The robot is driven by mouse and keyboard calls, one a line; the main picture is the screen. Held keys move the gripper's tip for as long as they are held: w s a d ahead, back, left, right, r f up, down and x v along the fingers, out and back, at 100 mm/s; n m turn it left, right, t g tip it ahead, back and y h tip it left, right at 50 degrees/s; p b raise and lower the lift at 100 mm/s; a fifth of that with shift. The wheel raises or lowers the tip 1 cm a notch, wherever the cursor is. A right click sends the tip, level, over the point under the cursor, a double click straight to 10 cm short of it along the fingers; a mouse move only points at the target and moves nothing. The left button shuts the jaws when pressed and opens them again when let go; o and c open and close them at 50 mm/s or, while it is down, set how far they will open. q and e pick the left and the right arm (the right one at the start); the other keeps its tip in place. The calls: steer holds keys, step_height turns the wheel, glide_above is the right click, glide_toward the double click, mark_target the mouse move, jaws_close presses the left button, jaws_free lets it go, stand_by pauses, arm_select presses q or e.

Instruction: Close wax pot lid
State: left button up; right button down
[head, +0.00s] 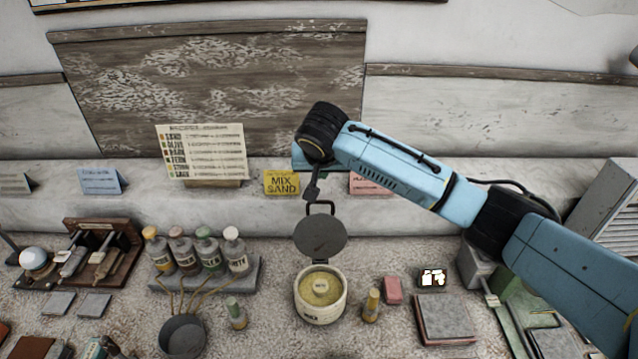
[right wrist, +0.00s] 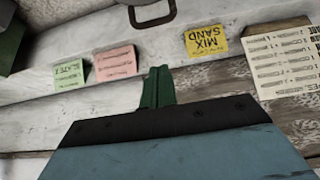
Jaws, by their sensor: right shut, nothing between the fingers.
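The wax pot (head: 320,297) is a round pale pot with yellowish contents, standing on the counter in the middle of the head view. Its dark round lid (head: 320,233) stands open, tilted up at the back of the pot, with a loop handle (head: 321,207) on top. The handle also shows at the top of the right wrist view (right wrist: 153,12). My right gripper (head: 312,190) is shut and empty, just above and behind the raised lid, close to the handle; I cannot tell whether they touch. My left gripper is not in view.
A rack of several capped bottles (head: 205,260) stands left of the pot, with a dark cup of sticks (head: 182,336) in front. The yellow MIX SAND card (head: 282,183) stands behind.

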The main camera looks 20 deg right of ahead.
step_height(320, 180, down, 8)
steer(key=w+p, duration=0.1)
steer(key=p, duration=0.2)
steer(key=shift+d+r, duration=0.15)
steer(key=shift+r, duration=0.05)
stand_by(0.5)
